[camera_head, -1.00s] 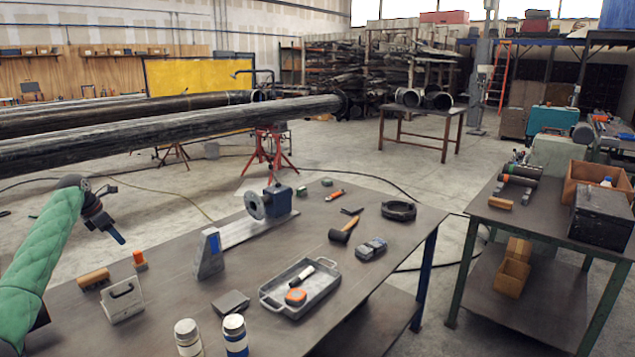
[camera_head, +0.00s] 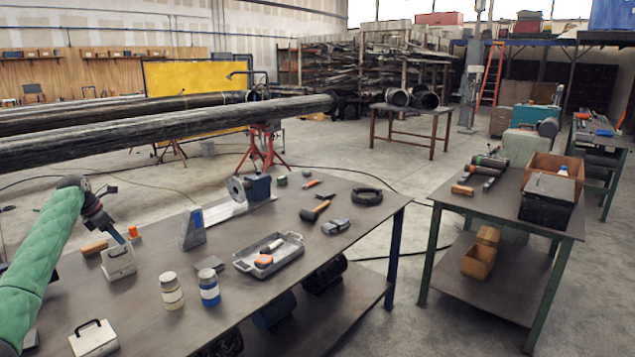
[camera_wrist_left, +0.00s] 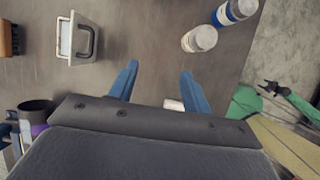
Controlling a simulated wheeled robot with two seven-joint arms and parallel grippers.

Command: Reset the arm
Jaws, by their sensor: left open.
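My left arm (camera_head: 45,255) comes in from the left in a green sleeve. My left gripper (camera_head: 117,237) hangs over the left end of the workbench (camera_head: 150,290), beside a white block with a handle (camera_head: 118,262). In the left wrist view, the gripper's two blue fingers (camera_wrist_left: 158,85) are spread apart with nothing between them, above the grey bench top. The same handled block (camera_wrist_left: 78,38) lies ahead and to the left of the fingers. My right gripper cannot be made out in the head view.
Two jars (camera_head: 209,288) and a metal tray (camera_head: 268,256) stand on the bench, with a vise-like fixture (camera_head: 250,188) behind. A hammer (camera_head: 316,210) lies further right. A long dark pipe (camera_head: 170,130) spans behind the bench. A second table (camera_head: 500,205) stands at right.

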